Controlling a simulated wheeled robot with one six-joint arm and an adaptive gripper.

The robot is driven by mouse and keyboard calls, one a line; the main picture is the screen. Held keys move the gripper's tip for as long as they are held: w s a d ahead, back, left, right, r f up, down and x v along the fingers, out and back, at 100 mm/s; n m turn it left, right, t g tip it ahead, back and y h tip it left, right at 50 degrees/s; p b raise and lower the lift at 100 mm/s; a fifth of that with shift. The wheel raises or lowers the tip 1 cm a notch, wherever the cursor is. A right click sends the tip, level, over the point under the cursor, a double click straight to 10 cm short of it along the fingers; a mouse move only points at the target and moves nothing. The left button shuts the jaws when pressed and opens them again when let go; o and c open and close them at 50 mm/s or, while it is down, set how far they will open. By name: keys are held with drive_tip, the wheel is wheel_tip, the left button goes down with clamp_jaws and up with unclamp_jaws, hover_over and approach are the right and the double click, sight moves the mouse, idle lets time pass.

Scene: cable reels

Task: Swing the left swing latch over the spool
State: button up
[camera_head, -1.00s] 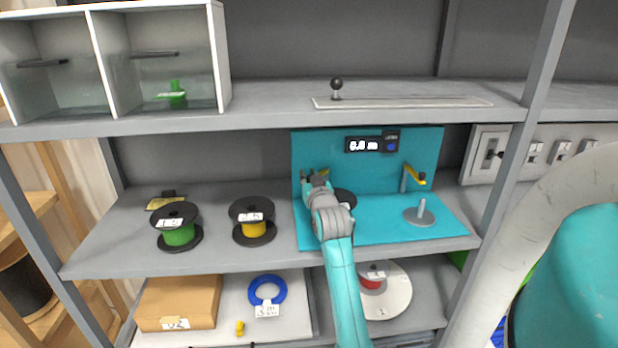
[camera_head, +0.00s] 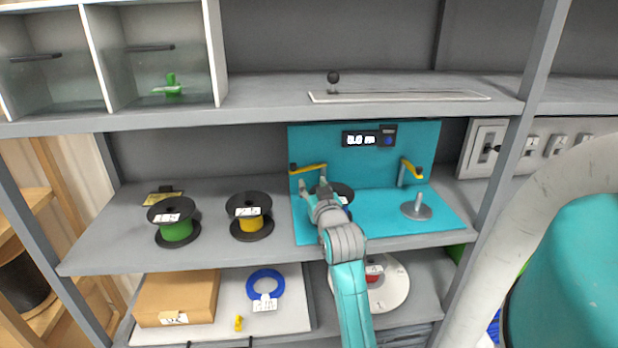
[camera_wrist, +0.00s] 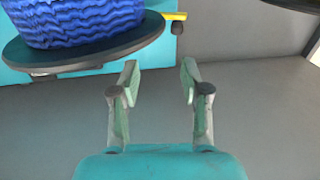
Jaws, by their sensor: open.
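The left swing latch (camera_head: 309,168) is a yellow arm with a dark knob at its left end, in front of the teal back panel. Its yellow end also shows at the top of the wrist view (camera_wrist: 174,16). The spool (camera_head: 343,191) on the left of the teal station is mostly hidden behind my arm in the head view. The wrist view shows its blue winding (camera_wrist: 75,20) and dark flange at upper left. My gripper (camera_head: 313,186) is open and empty, just below the latch in the head view. Its fingers (camera_wrist: 160,80) are apart with nothing between them.
A right latch (camera_head: 411,168) and a bare spindle (camera_head: 417,207) stand at the station's right. A green spool (camera_head: 176,230) and a yellow spool (camera_head: 250,226) stand to the left. The upper shelf (camera_head: 270,101) runs above, with a rack post (camera_head: 505,165) at right.

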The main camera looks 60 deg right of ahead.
drive_tip(key=shift+v, duration=1.8)
drive_tip(key=s+a+f+n+t+y, duration=0.1)
drive_tip(key=a+f+n+t+y, duration=0.15)
drive_tip(key=a+f, duration=0.95)
drive_tip(key=s+a+f+n+t+y, duration=0.1)
drive_tip(key=s+a+f+n+y, duration=0.2)
drive_tip(key=a+f, duration=0.85)
drive_tip(key=s+a+r+n+y, duration=0.2)
drive_tip(key=s+a+y, duration=0.6)
drive_tip(key=s+a, duration=1.2)
drive_tip(key=a+n, duration=0.1)
drive_tip(key=n, duration=0.1)
drive_tip(key=shift+n, duration=0.35)
drive_tip(key=shift+w+y, duration=0.1)
drive_tip(key=shift+y, duration=0.15)
